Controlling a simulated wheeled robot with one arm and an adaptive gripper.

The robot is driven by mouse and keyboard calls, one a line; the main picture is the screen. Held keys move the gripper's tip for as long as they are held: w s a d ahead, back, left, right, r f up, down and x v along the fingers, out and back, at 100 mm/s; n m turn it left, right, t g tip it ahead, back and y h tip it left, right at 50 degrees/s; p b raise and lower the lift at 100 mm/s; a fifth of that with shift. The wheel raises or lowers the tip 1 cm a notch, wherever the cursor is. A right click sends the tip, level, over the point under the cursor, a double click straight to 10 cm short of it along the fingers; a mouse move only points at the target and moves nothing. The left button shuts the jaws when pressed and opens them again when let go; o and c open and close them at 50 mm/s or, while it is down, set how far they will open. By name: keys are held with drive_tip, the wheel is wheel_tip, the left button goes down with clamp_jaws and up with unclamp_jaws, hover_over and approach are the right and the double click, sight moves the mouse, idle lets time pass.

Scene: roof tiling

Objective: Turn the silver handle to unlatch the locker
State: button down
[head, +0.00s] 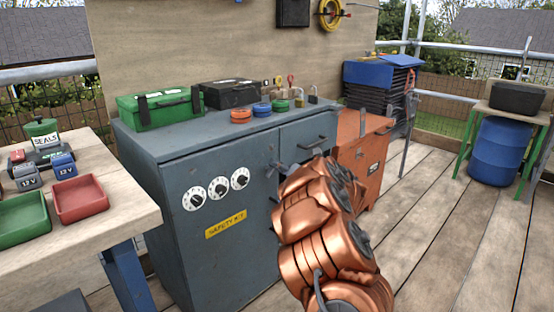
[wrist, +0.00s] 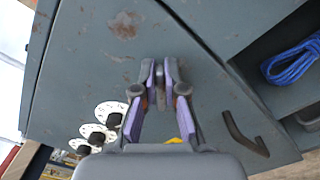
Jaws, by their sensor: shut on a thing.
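The locker (head: 215,255) is a grey-blue metal cabinet with a yellow label and several dials on its front. My gripper (head: 279,168) is at the upper right of the locker door, partly hidden by my copper-coloured arm. In the wrist view my gripper (wrist: 160,86) has its purple-grey fingers closed together on the silver handle (wrist: 160,92) against the door. Only a thin part of the handle shows between the fingers, so its exact angle is hard to tell. The door looks closed in the head view.
A dark drawer pull (head: 313,143) is just right of my gripper. A green case (head: 160,108) and a black case (head: 230,93) stand on the locker. A workbench (head: 120,212) is at the left and an orange cabinet (head: 365,150) at the right.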

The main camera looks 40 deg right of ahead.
drive_tip(key=shift+d+f+m+p, duration=0.1)
drive_tip(key=shift+f+m+p, duration=0.1)
drive_tip(key=shift+m+p, duration=1.05)
drive_tip(key=shift+d+f+m+p, duration=0.2)
drive_tip(key=shift+m+p, duration=0.6)
drive_tip(key=shift+m, duration=0.8)
drive_tip(key=shift+d+f+m+p, duration=0.1)
drive_tip(key=shift+f+m+p, duration=0.1)
drive_tip(key=shift+m+p, duration=1.05)
drive_tip(key=shift+f+m, duration=0.1)
drive_tip(key=shift+m, duration=0.3)
drive_tip(key=c, duration=1.2)
unclamp_jaws()
drive_tip(key=shift+a, duration=0.1)
drive_tip(key=shift+c, duration=0.2)
drive_tip(key=shift+s, duration=0.1)
drive_tip(key=s, duration=1.2)
drive_tip(key=shift+a, duration=0.15)
